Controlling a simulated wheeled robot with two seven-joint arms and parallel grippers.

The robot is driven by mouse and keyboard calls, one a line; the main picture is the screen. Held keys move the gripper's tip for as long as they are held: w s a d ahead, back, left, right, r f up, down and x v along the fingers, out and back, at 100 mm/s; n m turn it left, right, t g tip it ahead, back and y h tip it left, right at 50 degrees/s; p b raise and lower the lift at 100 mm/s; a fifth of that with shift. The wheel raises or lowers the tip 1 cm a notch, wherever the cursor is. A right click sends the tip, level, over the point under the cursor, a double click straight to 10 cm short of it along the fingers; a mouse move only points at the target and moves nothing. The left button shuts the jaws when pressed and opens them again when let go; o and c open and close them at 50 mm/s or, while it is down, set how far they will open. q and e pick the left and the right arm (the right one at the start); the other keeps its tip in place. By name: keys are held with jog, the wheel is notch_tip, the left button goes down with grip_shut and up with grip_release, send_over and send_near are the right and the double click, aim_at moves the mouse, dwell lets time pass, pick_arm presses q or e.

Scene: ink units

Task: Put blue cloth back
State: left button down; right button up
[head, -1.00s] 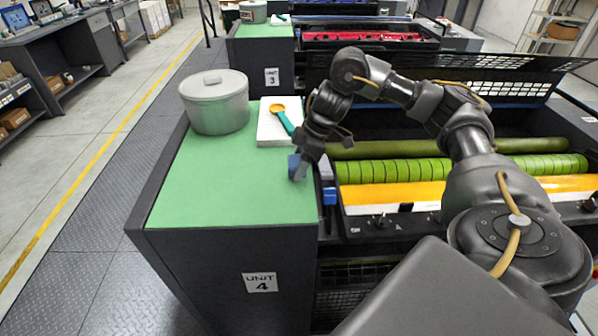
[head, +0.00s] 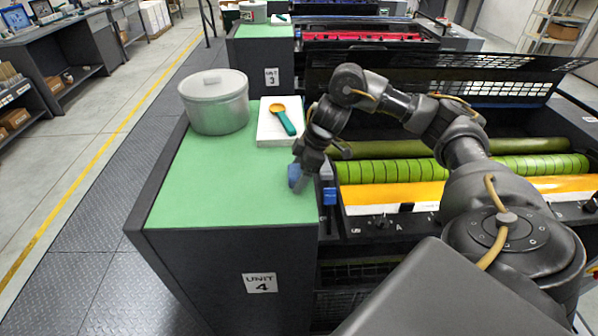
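The blue cloth (head: 294,176) shows as a small bunched patch at my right gripper, over the right edge of the green top (head: 225,195) of unit 4. My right gripper (head: 303,178) points down there and appears shut on the cloth; its fingers hide part of it. I cannot tell whether the cloth touches the green top. My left gripper is not in view.
A grey lidded pot (head: 214,103) stands on the green top. Beside it, a spoon with a teal handle (head: 287,123) lies on a white pad (head: 268,136). A small blue part (head: 329,196) sits at the press edge, near green rollers (head: 460,170). The front green area is clear.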

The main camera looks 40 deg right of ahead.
jog(key=shift+r, duration=0.1)
jog(key=shift+r, duration=0.25)
jog(key=p+v, duration=0.3)
jog(key=v, duration=0.8)
jog(key=shift+d+r, duration=0.15)
jog(key=shift+r, duration=0.2)
jog(key=shift+s, duration=0.1)
